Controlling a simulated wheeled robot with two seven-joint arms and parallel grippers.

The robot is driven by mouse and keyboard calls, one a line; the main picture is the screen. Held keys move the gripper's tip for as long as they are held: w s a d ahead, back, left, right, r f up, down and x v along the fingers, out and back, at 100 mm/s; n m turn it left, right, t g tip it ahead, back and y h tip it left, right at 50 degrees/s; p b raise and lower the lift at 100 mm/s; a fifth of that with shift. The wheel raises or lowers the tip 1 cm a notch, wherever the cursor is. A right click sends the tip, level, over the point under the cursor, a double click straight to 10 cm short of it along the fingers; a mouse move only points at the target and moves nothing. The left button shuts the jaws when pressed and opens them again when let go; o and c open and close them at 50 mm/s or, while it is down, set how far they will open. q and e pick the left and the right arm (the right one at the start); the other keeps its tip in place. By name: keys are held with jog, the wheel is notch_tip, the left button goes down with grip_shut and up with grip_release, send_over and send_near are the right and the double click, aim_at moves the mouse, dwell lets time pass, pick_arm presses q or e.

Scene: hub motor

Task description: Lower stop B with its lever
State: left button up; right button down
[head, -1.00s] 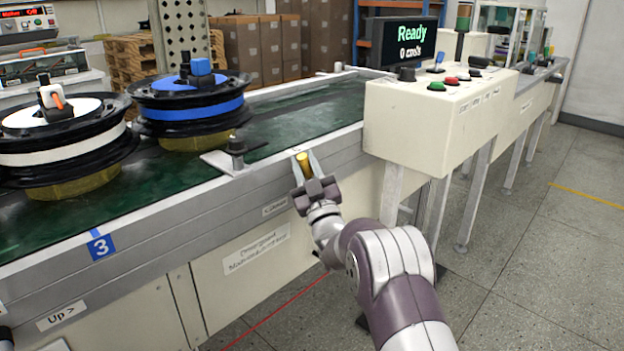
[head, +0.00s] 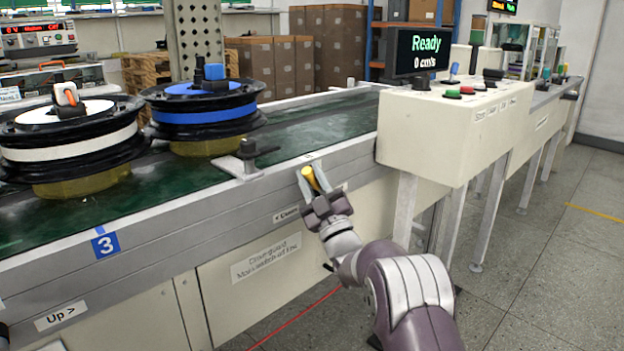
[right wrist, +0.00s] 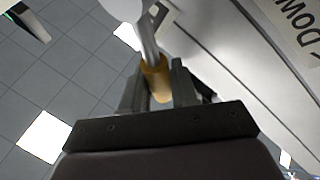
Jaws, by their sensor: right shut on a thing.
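The lever's yellow handle (head: 311,179) stands at the conveyor's front side, tilted to the left. My right gripper (head: 317,187) is shut on this handle. In the right wrist view, the yellow handle (right wrist: 157,78) sits between the two fingers (right wrist: 158,88), with a bare metal rod running from its end. A dark stop with a knob (head: 248,150) is on a metal plate at the belt's near edge, left of the lever; I cannot read a letter on it.
Two hub motors, one with a white band (head: 70,150) and one with a blue band (head: 203,116), stand on the green belt (head: 110,215) to the left. A cream control box (head: 455,130) with buttons and a "Ready 0 cm/s" display (head: 424,52) stands to the right.

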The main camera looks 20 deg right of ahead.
jog(key=c, duration=1.2)
grip_release()
jog(key=shift+f, duration=0.1)
jog(key=shift+s+f, duration=0.1)
jog(key=shift+s, duration=0.15)
jog(key=shift+y, duration=0.3)
jog(key=p+v, duration=0.3)
jog(key=v, duration=0.9)
jog(key=shift+s+a+p, duration=0.1)
jog(key=shift+p, duration=0.2)
jog(key=shift+f, duration=0.1)
